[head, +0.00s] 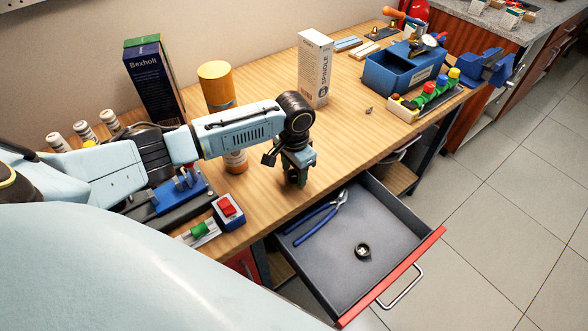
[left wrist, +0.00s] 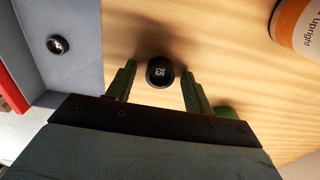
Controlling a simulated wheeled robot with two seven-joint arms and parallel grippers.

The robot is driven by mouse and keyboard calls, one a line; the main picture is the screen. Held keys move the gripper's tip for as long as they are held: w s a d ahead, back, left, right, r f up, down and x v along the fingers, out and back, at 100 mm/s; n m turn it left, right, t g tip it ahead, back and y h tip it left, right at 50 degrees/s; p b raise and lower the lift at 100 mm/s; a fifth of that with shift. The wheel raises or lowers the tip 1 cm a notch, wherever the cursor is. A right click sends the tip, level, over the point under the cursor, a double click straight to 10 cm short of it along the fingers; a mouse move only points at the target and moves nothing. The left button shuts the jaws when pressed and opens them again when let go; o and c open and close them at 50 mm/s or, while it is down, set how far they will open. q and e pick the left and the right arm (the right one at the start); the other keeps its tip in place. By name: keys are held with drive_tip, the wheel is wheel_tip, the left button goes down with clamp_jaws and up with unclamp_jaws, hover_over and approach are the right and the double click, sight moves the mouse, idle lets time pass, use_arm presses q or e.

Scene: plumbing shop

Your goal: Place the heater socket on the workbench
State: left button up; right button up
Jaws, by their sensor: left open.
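My left gripper (head: 297,178) points down at the front edge of the workbench (head: 262,200), beside the open drawer. In the left wrist view my left gripper (left wrist: 159,72) has its two green fingers spread. A round black socket (left wrist: 160,76) with pale digits on its face shows between the fingertips, against the bench wood. Small gaps show on both sides of it. It is hidden in the head view. A second black socket (head: 363,250) lies in the drawer, and also shows in the left wrist view (left wrist: 58,45). I cannot tell which is the heater socket. My right gripper is not in view.
The open grey drawer (head: 330,270) also holds blue-handled pliers (head: 318,218). A white spindle box (head: 314,68), an orange-capped can (head: 216,85) and a blue toolbox (head: 400,72) stand on the bench. The bench right of my gripper is mostly clear.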

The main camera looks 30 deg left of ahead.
sight(294, 174)
use_arm(q)
wheel_tip(294, 174, up, 12)
drive_tip(key=p, duration=0.1)
drive_tip(key=shift+r, duration=0.15)
idle(0.4)
